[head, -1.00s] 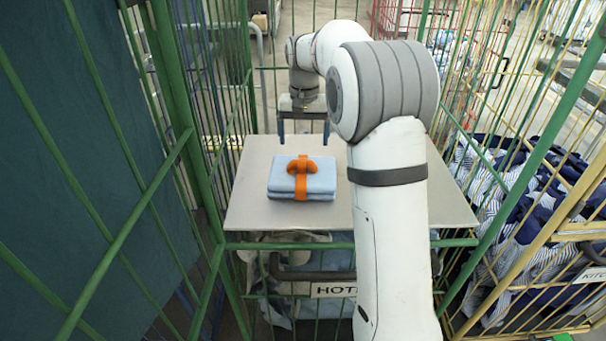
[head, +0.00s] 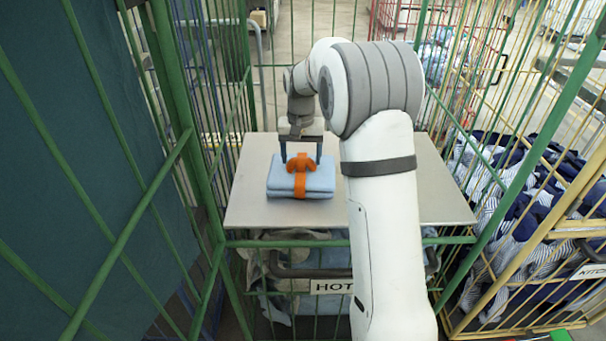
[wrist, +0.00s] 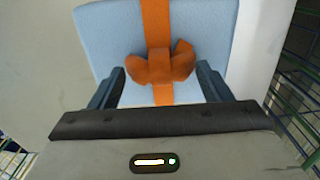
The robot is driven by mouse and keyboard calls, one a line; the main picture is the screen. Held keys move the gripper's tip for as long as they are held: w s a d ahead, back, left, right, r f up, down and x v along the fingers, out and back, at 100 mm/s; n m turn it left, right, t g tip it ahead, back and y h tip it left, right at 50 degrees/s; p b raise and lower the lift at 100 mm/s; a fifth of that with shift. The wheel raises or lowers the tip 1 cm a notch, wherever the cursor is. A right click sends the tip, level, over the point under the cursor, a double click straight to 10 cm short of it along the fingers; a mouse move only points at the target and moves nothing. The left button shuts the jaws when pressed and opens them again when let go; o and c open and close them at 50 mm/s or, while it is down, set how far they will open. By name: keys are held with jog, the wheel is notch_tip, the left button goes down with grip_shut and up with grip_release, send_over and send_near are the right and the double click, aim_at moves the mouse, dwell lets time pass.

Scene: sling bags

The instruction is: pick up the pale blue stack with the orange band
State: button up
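The pale blue stack (head: 318,184) is folded cloth lying flat on a grey board. An orange band (head: 300,186) with a knot or bow on top runs around its middle. My gripper (head: 301,160) is over the stack's far part, fingers pointing down and spread apart, one on each side of the orange bow. In the wrist view the open fingers (wrist: 160,86) flank the orange bow (wrist: 160,66), with the pale blue stack (wrist: 205,35) filling the space beyond. I cannot tell whether the fingertips touch the cloth.
The grey board (head: 250,212) rests on a green wire cage with a sign reading "HOT". Green bars stand close on the left and right. A cage of striped and navy cloth (head: 510,220) is on the right. The board is otherwise clear.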

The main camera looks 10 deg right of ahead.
jog(key=shift+r, duration=0.1)
grip_shut()
dwell(0.5)
